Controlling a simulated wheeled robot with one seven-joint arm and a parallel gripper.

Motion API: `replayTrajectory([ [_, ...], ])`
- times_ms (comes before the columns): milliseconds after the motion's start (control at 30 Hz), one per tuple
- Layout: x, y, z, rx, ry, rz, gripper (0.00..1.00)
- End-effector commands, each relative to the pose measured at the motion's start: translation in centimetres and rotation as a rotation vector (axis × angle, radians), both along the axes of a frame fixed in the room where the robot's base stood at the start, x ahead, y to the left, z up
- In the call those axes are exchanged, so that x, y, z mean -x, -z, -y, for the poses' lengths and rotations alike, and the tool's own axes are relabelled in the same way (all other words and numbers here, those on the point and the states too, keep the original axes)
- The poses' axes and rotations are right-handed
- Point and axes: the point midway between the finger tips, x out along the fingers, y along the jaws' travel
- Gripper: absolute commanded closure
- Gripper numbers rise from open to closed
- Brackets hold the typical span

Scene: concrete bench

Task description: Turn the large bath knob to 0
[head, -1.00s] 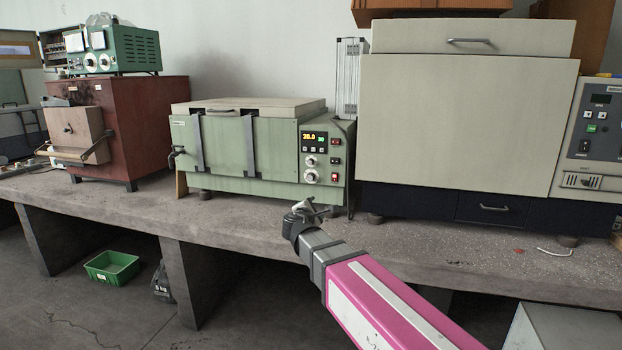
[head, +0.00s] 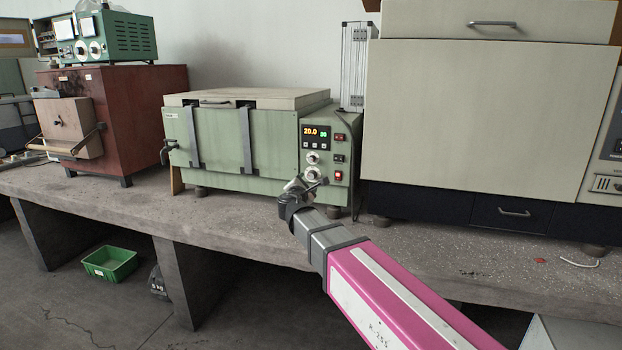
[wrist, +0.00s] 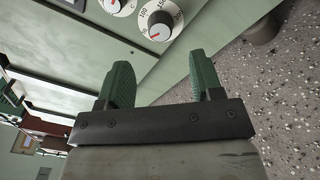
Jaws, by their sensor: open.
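The green bath (head: 228,140) stands on the bench with a control panel at its right front. The large knob (head: 312,173) is the lower of two pale knobs there. In the wrist view, the large knob (wrist: 161,26) has a white dial with numbers and a red pointer mark towards its lower left; the exact setting is hard to read. My gripper (head: 312,187) is in front of the panel, just below the knob. In the wrist view its two green fingers (wrist: 160,66) are apart and empty, with the knob beyond their tips, not between them.
The smaller knob (wrist: 118,4) sits beside the large one. A lit display (head: 316,132) and switches are above and beside the knobs. A big beige oven (head: 485,110) stands right of the bath, and a red furnace (head: 140,120) stands left. The bench front (head: 250,220) is clear.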

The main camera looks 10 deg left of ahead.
Motion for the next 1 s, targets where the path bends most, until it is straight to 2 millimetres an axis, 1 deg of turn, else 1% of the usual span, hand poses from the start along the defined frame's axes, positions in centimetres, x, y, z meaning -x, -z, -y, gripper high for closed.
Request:
replayTrajectory([
  [33, -1.2, 0.0, -0.1, 0.0, 0.003, 0.0, 0.4],
  [200, -4.3, 0.0, -0.1, 0.0, 0.003, 0.0, 0.4],
  [300, -5.9, 0.0, -0.1, 0.0, 0.003, 0.0, 0.4],
  [400, -7.0, 0.0, 0.0, 0.0, 0.001, 0.0, 0.4],
  [533, -7.6, 0.0, 0.1, 0.0, 0.001, 0.0, 0.4],
  [767, -7.6, 0.0, 0.1, -0.001, 0.001, -0.001, 0.4],
  [800, -7.6, 0.0, 0.1, -0.001, 0.001, -0.001, 0.53],
  [867, -7.6, 0.0, 0.1, -0.001, 0.001, -0.001, 0.73],
  [900, -7.6, 0.0, 0.1, -0.001, 0.001, -0.001, 0.86],
  [933, -7.5, 0.0, 0.1, -0.001, 0.001, -0.001, 0.9],
  [1000, -7.5, 0.0, 0.1, -0.001, 0.001, -0.001, 0.9],
])
